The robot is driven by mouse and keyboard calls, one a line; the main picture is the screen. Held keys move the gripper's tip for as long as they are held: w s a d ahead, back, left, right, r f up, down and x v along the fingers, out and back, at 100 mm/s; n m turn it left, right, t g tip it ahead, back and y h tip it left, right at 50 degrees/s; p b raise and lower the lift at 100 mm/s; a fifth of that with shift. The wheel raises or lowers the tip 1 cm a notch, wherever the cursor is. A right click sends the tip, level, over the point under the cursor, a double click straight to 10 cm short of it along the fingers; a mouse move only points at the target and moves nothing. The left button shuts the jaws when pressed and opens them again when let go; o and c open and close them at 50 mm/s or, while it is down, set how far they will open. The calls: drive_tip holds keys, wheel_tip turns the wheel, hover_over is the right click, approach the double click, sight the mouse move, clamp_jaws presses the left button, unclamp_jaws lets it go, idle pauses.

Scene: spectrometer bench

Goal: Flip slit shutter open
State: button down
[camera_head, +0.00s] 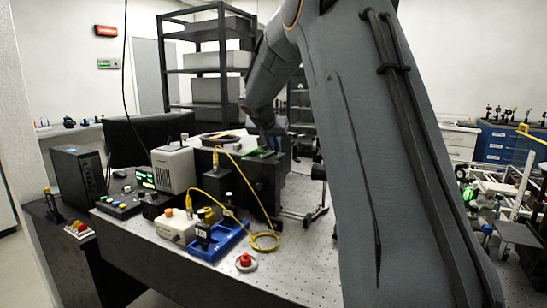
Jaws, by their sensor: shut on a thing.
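A dark box-shaped instrument (266,186), which looks like the spectrometer, stands on the optical bench in the middle of the view. A small green part (256,153) lies on its top. My arm reaches down from the upper right, and my gripper (268,141) is at the top of this instrument, close to the green part. It is small and dark here, but it is shut on a small piece there, which appears to be the slit shutter. The shutter's own shape and angle cannot be made out.
A yellow cable (266,243) loops over the bench (290,270) in front of the instrument. A blue tray (226,240), a red button (246,260), a light grey box (173,168) and a black computer (78,175) stand to the left.

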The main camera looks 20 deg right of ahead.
drive_tip(key=shift+s+a+f+t+h+b, duration=0.2)
drive_tip(key=shift+a+f+t+h+b, duration=0.4)
drive_tip(key=shift+b, duration=5.5)
drive_tip(key=shift+s+a+f+t+h+b, duration=0.15)
drive_tip(key=shift+t+h+b, duration=0.7)
drive_tip(key=shift+b, duration=5.25)
drive_tip(key=b, duration=0.6)
drive_tip(key=shift+s+n+t+h, duration=0.25)
drive_tip(key=shift+n+t+h, duration=0.05)
drive_tip(key=shift+t+h, duration=0.05)
drive_tip(key=c, duration=1.8)
unclamp_jaws()
drive_tip(key=shift+r, duration=0.1)
drive_tip(key=p, duration=0.2)
drive_tip(key=shift+r+p, duration=0.25)
drive_tip(key=shift+p, duration=0.1)
drive_tip(key=p, duration=0.5)
drive_tip(key=shift+w+r+y, duration=0.15)
drive_tip(key=shift+r+y, duration=0.1)
drive_tip(key=shift+y, duration=0.15)
drive_tip(key=g+y+p, duration=0.1)
drive_tip(key=p, duration=0.7)
drive_tip(key=d+g+y+p, duration=0.1)
drive_tip(key=p, duration=0.7)
drive_tip(key=shift+w+r, duration=0.3)
drive_tip(key=shift+r, duration=0.05)
